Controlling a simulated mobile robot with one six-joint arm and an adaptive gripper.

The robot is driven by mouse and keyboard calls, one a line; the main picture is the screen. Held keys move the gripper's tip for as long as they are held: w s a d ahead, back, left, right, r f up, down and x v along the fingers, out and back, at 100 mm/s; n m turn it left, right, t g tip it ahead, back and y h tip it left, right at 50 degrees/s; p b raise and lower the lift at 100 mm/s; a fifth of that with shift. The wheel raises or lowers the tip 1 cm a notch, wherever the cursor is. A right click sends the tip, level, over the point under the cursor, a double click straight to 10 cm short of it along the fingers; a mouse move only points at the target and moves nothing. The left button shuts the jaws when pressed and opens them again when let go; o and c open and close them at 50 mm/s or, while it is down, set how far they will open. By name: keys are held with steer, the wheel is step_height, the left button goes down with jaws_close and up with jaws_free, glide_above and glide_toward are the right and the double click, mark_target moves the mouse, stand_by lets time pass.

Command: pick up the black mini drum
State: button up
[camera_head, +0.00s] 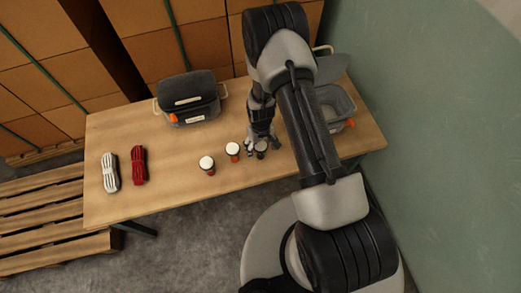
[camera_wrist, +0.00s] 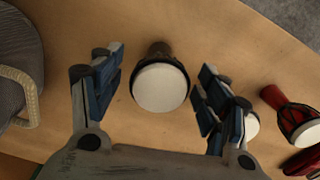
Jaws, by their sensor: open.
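The black mini drum (camera_wrist: 160,87) shows in the wrist view with its round white head facing the camera and its dark body behind. It lies between the two fingers of my gripper (camera_wrist: 156,75), with a gap on each side. In the head view, my open gripper (camera_head: 261,138) is low over the table at the drum (camera_head: 261,149), partly covering it. A red drum (camera_wrist: 292,117) with a white head is at the right of the wrist view. Another white-headed drum (camera_wrist: 251,125) is partly hidden behind the right finger.
On the wooden table (camera_head: 170,194) lie a white rope bundle (camera_head: 110,172) and a red one (camera_head: 139,165). A closed grey box (camera_head: 189,100) stands at the back, and an open grey bin (camera_head: 338,104) at the right. The table's front left is clear.

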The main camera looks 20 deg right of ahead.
steer(key=shift+f, duration=0.25)
steer(key=c, duration=1.2)
steer(key=shift+r, duration=0.15)
